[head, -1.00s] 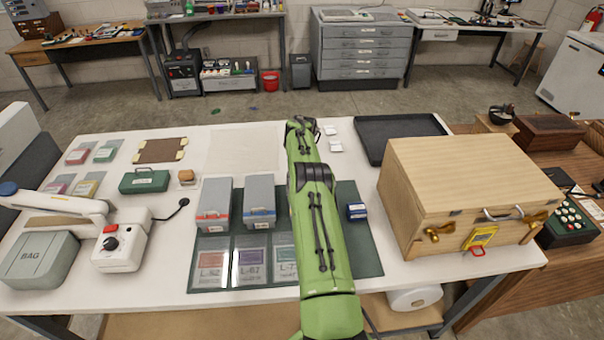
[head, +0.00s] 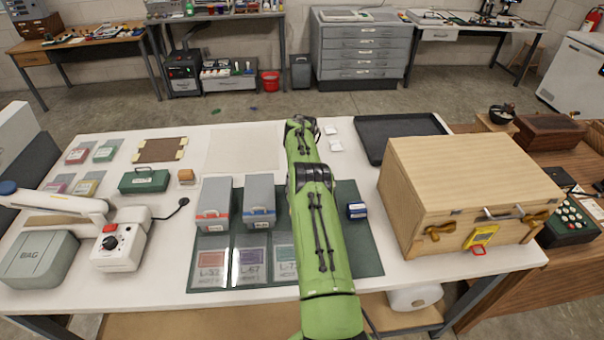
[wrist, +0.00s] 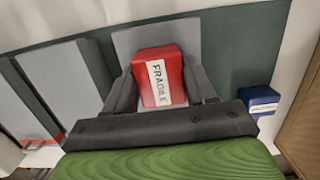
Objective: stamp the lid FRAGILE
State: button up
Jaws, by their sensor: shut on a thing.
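My gripper (wrist: 160,85) is shut on a red stamp block (wrist: 172,68) with a white FRAGILE label, seen in the wrist view. Behind the stamp is a grey box lid (wrist: 128,42); I cannot tell whether the stamp touches it. In the head view my green arm hides the gripper, the stamp and that box. Two other grey boxes, one with a red band (head: 215,198) and one with a blue band (head: 259,196), stand left of my arm on the dark green mat (head: 365,255). A blue stamp block (head: 357,211) stands right of my arm, also in the wrist view (wrist: 258,101).
A large wooden case (head: 470,175) stands at the right, beside a black tray (head: 385,128). Labelled cards (head: 210,262) lie along the mat's front.

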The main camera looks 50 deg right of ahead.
jog(key=shift+f, duration=0.15)
notch_tip(320, 180, up, 8)
jog(key=p, duration=0.5)
jog(key=shift+f, duration=0.35)
dwell(0.7)
